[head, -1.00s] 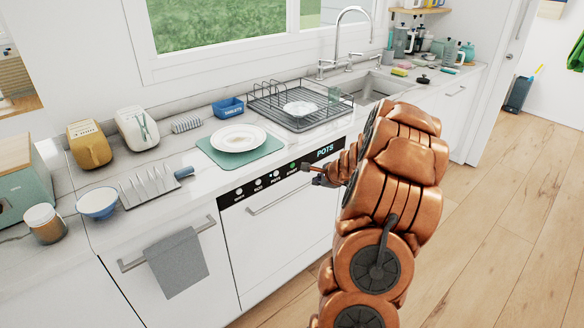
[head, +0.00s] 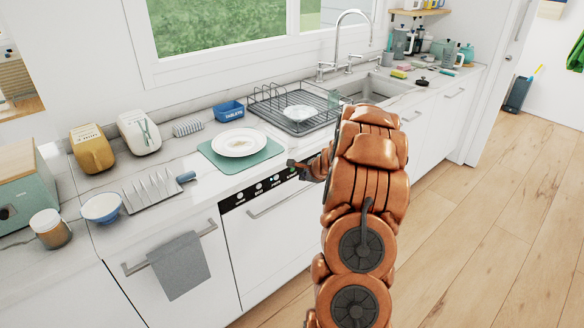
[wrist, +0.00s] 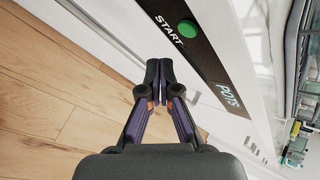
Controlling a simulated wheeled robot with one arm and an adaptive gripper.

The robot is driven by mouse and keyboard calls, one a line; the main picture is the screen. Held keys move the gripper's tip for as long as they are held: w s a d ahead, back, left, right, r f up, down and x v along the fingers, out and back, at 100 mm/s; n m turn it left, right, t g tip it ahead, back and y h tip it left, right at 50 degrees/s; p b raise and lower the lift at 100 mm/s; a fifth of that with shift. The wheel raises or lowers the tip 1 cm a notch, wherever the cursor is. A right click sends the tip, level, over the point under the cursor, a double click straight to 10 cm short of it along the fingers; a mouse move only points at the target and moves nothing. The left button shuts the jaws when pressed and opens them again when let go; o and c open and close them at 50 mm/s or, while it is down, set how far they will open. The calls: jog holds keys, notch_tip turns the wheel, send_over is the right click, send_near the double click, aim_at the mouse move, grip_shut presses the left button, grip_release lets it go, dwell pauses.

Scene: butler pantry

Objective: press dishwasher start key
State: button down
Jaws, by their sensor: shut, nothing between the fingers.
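The dishwasher (head: 262,235) has a white front with a black control strip (head: 250,196) along its top edge. In the wrist view the green round start key (wrist: 188,28) sits on the black strip beside the word START. The lit word POTS (wrist: 228,95) shows further along the strip. My gripper (wrist: 159,68) is shut and empty, its fingertips beside the strip and apart from the green key in the picture. Whether they touch the front cannot be told. In the head view my gripper (head: 292,164) is at the strip's right part, and my arm hides POTS.
Above the strip, a plate (head: 238,142) lies on a green mat (head: 212,157), with a dish rack (head: 318,125) behind. A handle (head: 262,211) crosses the dishwasher front. A grey towel (head: 180,266) hangs at left. The wooden floor (head: 455,215) is clear.

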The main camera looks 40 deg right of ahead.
aim_at(294, 175)
jog(key=shift+w+d+p, duration=0.1)
jog(key=shift+w+p, duration=0.4)
jog(key=shift+w, duration=0.65)
jog(key=shift+w, duration=0.2)
dwell(0.6)
jog(key=shift+w, duration=0.25)
